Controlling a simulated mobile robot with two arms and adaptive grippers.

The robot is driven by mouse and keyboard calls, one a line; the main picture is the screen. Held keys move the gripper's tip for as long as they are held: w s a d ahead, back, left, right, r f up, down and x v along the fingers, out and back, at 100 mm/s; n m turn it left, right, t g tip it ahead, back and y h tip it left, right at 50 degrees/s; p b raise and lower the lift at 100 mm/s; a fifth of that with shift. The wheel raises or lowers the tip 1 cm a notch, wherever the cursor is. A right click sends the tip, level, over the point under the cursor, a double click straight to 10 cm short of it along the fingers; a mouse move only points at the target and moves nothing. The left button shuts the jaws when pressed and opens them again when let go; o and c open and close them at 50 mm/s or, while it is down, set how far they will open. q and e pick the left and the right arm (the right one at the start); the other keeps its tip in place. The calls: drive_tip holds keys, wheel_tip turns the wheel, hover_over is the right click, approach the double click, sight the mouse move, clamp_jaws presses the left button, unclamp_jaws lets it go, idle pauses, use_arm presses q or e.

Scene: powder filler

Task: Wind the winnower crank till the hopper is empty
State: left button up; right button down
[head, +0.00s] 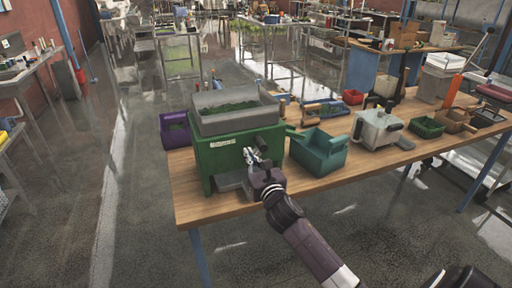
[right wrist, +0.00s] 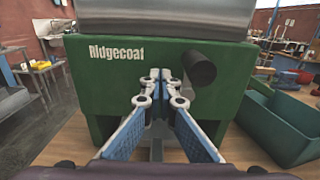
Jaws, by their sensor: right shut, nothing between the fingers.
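The winnower (head: 222,160) is a green box with a grey hopper (head: 238,122) on top, standing at the left end of the wooden table. Green material (head: 236,107) lies in the hopper. In the right wrist view the green front (right wrist: 108,75) reads "Ridgecoat". A dark cylindrical crank handle (right wrist: 199,68) sticks out of that front toward the camera. My right gripper (head: 250,153) is in front of the winnower, shut and empty. In the right wrist view its fingertips (right wrist: 160,77) are just left of the handle, apart from it. My left gripper is out of view.
A teal bin (head: 320,155) stands right of the winnower and a purple bin (head: 173,131) left of it. A grey machine (head: 377,128) and a green basket (head: 426,127) stand farther right. A grey tray (head: 231,181) is at the winnower's front base.

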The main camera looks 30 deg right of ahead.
sight(262, 152)
drive_tip(key=shift+w, duration=0.2)
drive_tip(key=shift+s+d+r+p, duration=0.1)
drive_tip(key=shift+d+r+p, duration=0.35)
drive_tip(key=shift+r+p, duration=0.25)
drive_tip(key=shift+s+d+r, duration=0.1)
drive_tip(key=shift+d, duration=0.2)
drive_tip(key=shift+s+d+r+p, duration=0.1)
drive_tip(key=shift+d+r+p, duration=0.2)
drive_tip(key=shift+d+p, duration=0.25)
drive_tip(key=shift+s+d, duration=0.1)
drive_tip(key=shift+d, duration=0.2)
